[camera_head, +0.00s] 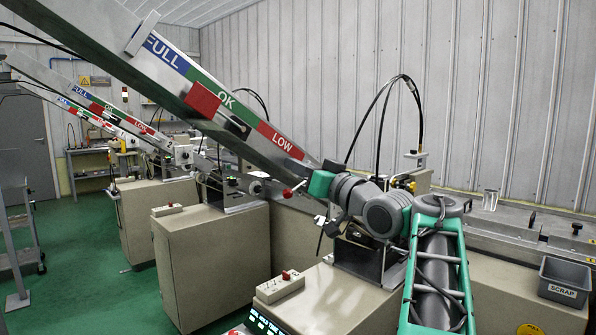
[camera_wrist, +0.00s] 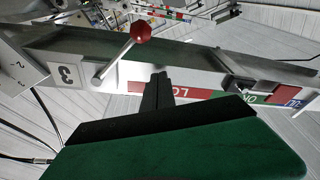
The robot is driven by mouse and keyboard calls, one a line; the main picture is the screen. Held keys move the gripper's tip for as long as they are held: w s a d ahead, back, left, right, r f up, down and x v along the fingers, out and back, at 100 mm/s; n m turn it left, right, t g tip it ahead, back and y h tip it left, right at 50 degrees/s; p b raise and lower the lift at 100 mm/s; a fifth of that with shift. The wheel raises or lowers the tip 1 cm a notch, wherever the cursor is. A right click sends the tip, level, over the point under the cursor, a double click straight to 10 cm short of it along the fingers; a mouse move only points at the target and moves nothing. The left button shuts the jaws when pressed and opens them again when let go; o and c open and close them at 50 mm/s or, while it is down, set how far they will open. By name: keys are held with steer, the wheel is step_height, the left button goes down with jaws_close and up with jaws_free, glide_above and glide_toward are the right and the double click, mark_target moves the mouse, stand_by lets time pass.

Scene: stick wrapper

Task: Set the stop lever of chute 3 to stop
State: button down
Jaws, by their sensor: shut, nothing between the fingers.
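The chute carrying the number 3 plate (camera_wrist: 68,74) runs across the wrist view. Its stop lever, a metal rod with a red ball knob (camera_wrist: 141,32), stands out from the chute near that plate. In the head view a red ball knob (camera_head: 287,193) shows at the low end of the nearest sloping chute (camera_head: 215,85), just left of my gripper's teal body. My gripper (camera_wrist: 158,77) is shut and empty. In the wrist view its dark fingertips lie below the knob and rod, apart from them in the picture. In the head view the fingertips are mostly hidden.
The nearest chute bears FULL, OK and LOW bands and a red block (camera_head: 202,101). More chutes stand behind at left. A switch box (camera_head: 280,287) sits on the near cabinet. A grey SCRAP bin (camera_head: 566,280) is at right. Black cables (camera_head: 378,115) arch behind my arm.

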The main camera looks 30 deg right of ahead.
steer(key=b+v, duration=0.1)
steer(key=v, duration=0.8)
steer(key=shift+s+f, duration=0.15)
steer(key=shift+f, duration=0.2)
steer(key=shift+d, duration=0.1)
